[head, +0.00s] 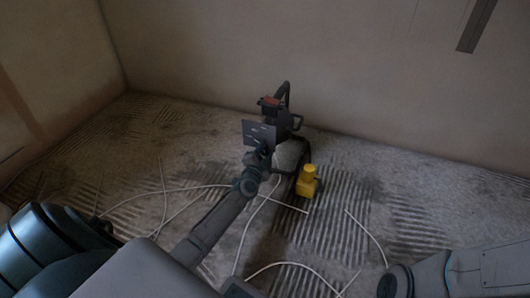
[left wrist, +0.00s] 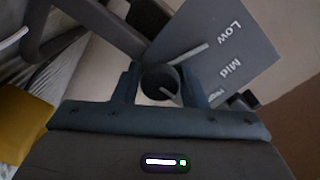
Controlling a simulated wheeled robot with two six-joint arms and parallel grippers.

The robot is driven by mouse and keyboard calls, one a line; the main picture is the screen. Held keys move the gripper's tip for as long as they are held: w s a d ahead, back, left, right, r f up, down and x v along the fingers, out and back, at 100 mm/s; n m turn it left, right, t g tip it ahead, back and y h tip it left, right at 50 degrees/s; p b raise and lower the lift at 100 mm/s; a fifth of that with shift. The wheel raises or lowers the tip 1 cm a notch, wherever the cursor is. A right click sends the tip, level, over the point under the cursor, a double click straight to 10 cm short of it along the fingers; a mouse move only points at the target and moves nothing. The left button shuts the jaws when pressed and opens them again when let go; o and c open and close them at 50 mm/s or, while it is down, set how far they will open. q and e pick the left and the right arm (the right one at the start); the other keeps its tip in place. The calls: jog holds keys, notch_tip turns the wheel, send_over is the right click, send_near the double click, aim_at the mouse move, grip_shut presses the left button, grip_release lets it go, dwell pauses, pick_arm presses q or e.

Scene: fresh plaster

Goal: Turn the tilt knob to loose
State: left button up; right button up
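A dark machine (head: 283,122) with a red part on top stands on the floor near the back wall. A grey plate (head: 258,134) on it reads Low, Mid and what looks like High in the left wrist view (left wrist: 225,70). A dark round knob (left wrist: 158,79) is in front of the plate, and a pale bar lies across the plate's edge close to it. My left gripper (head: 262,156) is at the plate. Its fingers (left wrist: 161,88) are on either side of the knob and appear to touch it. No "loose" mark is readable. My right gripper is not in view.
A yellow block with a round top (head: 307,185) stands right of the machine and shows at left in the wrist view (left wrist: 25,125). Pale cables (head: 262,215) lie loose over the ridged floor. The floor at right is mostly clear.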

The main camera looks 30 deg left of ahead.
pick_arm(q)
jog(key=c, duration=0.5)
